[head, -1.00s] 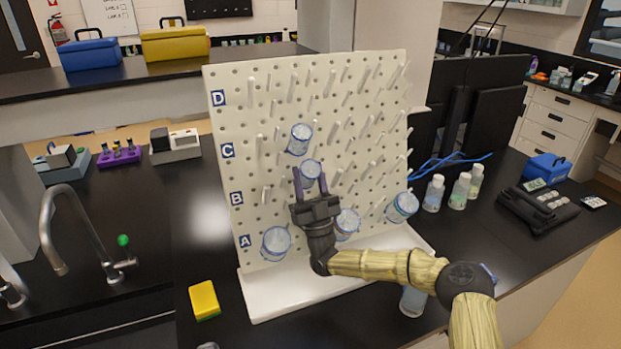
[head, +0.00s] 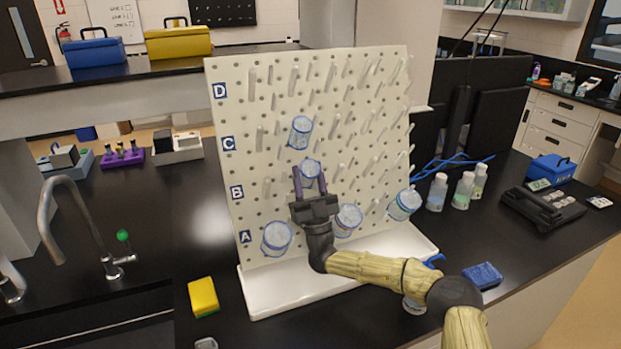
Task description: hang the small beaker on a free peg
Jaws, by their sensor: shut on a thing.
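A white pegboard (head: 355,100) with rows marked A to D stands upright on the black bench. My gripper (head: 309,180) is shut on a small clear beaker (head: 311,168) in front of the board, around row B to C height. I cannot tell whether the beaker is on a peg or in front of one. Another beaker (head: 300,132) hangs on a peg just above it. Beakers also hang lower down: one at the left (head: 276,238), one right of my gripper (head: 348,219) and one at the right edge (head: 404,204). Several pegs in the upper rows are bare.
A white drip tray (head: 300,291) lies under the board. A yellow sponge (head: 203,296) and a tap (head: 85,225) are at the left. White bottles (head: 464,190), a blue sponge (head: 483,275) and another vessel (head: 414,305), partly behind my arm, are at the right.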

